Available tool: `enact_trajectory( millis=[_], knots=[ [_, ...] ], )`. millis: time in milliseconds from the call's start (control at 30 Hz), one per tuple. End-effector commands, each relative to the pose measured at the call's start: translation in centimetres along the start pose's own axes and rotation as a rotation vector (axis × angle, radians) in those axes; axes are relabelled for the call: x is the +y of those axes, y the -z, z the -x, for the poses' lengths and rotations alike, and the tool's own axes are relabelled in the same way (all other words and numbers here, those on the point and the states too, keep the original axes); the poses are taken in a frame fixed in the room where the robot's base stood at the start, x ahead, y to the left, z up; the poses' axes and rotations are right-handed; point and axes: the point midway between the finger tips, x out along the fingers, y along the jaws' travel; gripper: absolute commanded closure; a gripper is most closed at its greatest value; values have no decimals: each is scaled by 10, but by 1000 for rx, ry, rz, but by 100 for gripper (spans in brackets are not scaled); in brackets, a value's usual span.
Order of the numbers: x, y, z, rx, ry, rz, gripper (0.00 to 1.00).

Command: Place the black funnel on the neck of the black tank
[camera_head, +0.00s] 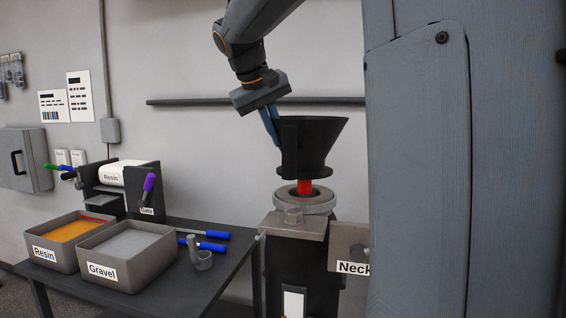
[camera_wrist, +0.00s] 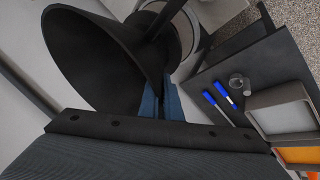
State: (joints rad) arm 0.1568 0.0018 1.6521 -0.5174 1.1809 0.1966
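The black funnel (camera_head: 320,140) is upright over the tank's neck, wide mouth up. My gripper (camera_head: 274,132) is at its left side, with blue fingers closed on the funnel's side piece; in the wrist view the funnel (camera_wrist: 90,60) fills the upper left, with the fingers (camera_wrist: 160,103) against it. The neck (camera_head: 318,205) is a grey ring on top of the black tank (camera_head: 281,262). A red piece (camera_head: 305,187) shows between the funnel's bottom and the ring; I cannot tell which it belongs to. The funnel's body appears above the ring.
A sign reading "Neck" (camera_head: 350,267) is beside the tank. A dark table (camera_head: 190,285) at left holds the Resin tray (camera_head: 36,238), the Gravel tray (camera_head: 128,279), blue-handled tools (camera_head: 212,246), a small cup (camera_head: 204,262) and a roller device (camera_head: 148,204). A rail (camera_head: 200,101) runs along the wall.

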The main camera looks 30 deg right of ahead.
Motion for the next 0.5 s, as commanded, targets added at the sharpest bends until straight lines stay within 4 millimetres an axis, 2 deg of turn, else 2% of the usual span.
enact_trajectory(
  millis=[500],
  knots=[
    [-23, -18, -44, 1, -1, 0, 100]
  ],
)
